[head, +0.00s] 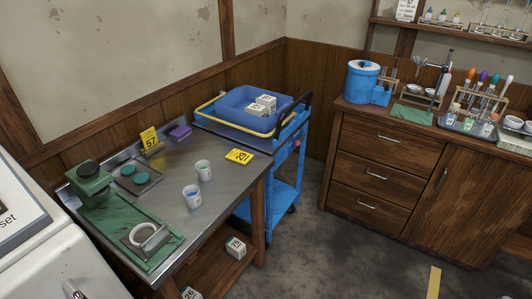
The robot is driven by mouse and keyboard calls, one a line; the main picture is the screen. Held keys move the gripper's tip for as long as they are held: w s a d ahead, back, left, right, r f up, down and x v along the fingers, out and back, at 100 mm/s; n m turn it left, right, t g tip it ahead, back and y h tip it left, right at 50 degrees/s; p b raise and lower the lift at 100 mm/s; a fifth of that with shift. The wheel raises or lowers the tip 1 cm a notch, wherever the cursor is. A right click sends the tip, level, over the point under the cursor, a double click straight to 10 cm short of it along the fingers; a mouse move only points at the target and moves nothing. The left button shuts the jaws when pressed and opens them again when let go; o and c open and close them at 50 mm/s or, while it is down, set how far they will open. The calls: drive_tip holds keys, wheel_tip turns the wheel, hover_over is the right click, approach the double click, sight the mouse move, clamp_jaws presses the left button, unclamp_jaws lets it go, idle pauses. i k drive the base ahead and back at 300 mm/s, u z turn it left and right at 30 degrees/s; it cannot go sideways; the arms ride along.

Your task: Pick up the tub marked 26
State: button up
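A small white tub whose label appears to read 26 (190,293) is at the bottom edge of the head view, low by the steel-topped table. The picture's edge cuts it off, and I cannot see clearly what it rests on. A similar white tub with another number (236,247) sits on the table's lower wooden shelf (208,268), up and to the right of it. My gripper is not in view.
The steel table (228,181) holds a green press (90,183), white cups (192,196) and yellow number cards. A blue cart (284,167) stands behind it, carrying a blue bin (246,98). A wooden cabinet (385,175) is at right. The dark floor (340,255) between is clear.

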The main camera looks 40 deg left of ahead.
sight(191, 194)
drive_tip(key=i, duration=0.85)
drive_tip(key=u, duration=2.8)
